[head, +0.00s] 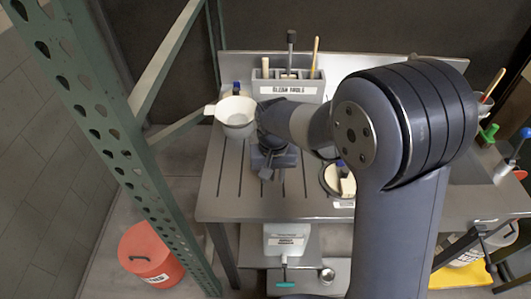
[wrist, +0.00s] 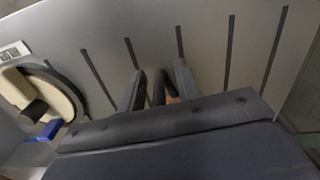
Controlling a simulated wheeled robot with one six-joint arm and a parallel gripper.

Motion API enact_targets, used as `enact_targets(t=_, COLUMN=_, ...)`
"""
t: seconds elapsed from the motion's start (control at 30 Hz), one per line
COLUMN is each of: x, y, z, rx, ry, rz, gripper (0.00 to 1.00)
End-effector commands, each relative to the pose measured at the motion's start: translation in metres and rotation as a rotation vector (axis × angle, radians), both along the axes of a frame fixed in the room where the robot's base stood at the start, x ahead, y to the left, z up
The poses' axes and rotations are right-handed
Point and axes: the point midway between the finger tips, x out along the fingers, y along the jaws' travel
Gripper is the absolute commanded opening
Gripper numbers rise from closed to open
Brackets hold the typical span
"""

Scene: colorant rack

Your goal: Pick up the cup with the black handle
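A white round cup (head: 237,113) stands at the left back of the grey worktop in the head view, with a pale tab or spout on its left. Its right side, where dark parts of my arm lie, is partly hidden, so I cannot make out a black handle. My gripper (head: 266,174) points down over the slotted worktop, in front and to the right of the cup. In the wrist view my gripper (wrist: 160,82) has its two dark fingers apart. A dark shape shows between them; I cannot tell what it is. The cup does not show there.
A grey tool holder (head: 287,89) stands behind the cup. A round plate with a pale block and blue knob (head: 340,178) lies right of my gripper, also in the wrist view (wrist: 40,95). A green rack post (head: 110,120) rises at left. A red bin (head: 152,255) stands on the floor.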

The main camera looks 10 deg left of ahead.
Motion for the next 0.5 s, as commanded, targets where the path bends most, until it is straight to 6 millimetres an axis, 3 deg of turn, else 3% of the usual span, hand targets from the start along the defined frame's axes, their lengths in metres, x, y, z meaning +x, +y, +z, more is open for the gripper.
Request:
enact_targets(t=0.37, x=0.0001, y=0.0000, z=0.0003, rx=0.000, ry=0.000, rz=0.000, gripper=0.01)
enact_targets(t=0.5, x=0.0001, y=0.0000, z=0.0003, rx=0.000, ry=0.000, rz=0.000, gripper=0.00)
